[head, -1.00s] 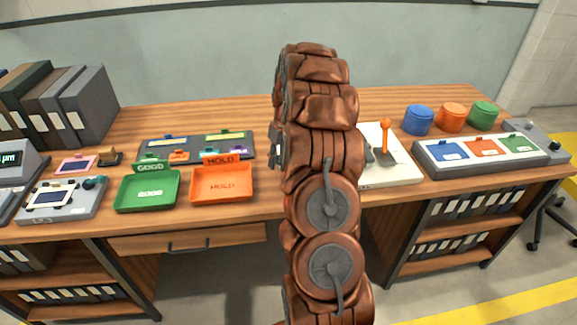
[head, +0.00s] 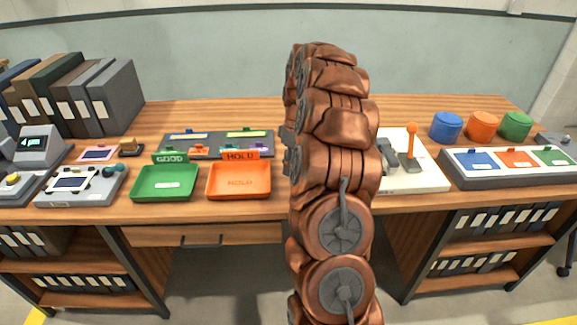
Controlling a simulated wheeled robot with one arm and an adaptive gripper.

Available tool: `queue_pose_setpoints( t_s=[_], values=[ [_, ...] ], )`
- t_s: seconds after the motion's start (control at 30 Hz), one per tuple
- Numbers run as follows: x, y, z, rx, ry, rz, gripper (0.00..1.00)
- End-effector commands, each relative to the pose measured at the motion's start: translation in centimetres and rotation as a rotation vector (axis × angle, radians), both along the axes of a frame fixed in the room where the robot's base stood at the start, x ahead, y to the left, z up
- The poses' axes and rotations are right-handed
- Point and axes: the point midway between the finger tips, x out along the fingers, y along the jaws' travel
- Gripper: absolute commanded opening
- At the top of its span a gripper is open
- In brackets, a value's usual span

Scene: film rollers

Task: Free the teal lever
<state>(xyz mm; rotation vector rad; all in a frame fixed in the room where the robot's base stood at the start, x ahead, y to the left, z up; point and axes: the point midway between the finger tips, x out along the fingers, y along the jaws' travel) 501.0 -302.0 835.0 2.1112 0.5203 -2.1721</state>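A grey box (head: 80,190) stands on the left part of the desk. It has a white panel with a dark screen, and small teal knob-like parts (head: 113,171) at its right end, which look like the teal lever. They are too small to tell their position or what holds them. My copper-coloured arm rises in the middle of the head view, far to the right of that box. My gripper cannot be made out; the arm hides that area.
Green GOOD (head: 164,196) and orange HOLD (head: 238,194) trays stand right of the box. A pink-framed item (head: 97,154) lies behind it. Binders (head: 112,95) stand at the back left. A white board with an orange-knobbed lever (head: 411,147) is right of my arm.

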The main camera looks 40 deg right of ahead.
Motion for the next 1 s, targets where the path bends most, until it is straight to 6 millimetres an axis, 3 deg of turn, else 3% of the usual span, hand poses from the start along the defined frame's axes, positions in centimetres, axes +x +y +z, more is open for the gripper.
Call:
queue_pose_setpoints(
  t_s=[0.27,0.3,0.53,1.0],
  values=[
    [0.04,0.04,0.01,0.001,-0.001,0.001,0.00],
    [0.03,0.04,0.01,0.001,-0.001,0.000,0.30],
    [0.02,0.01,0.01,0.000,-0.001,0.000,0.54],
    [0.11,-0.19,0.89,-0.001,-0.001,0.000,0.55]
  ],
)
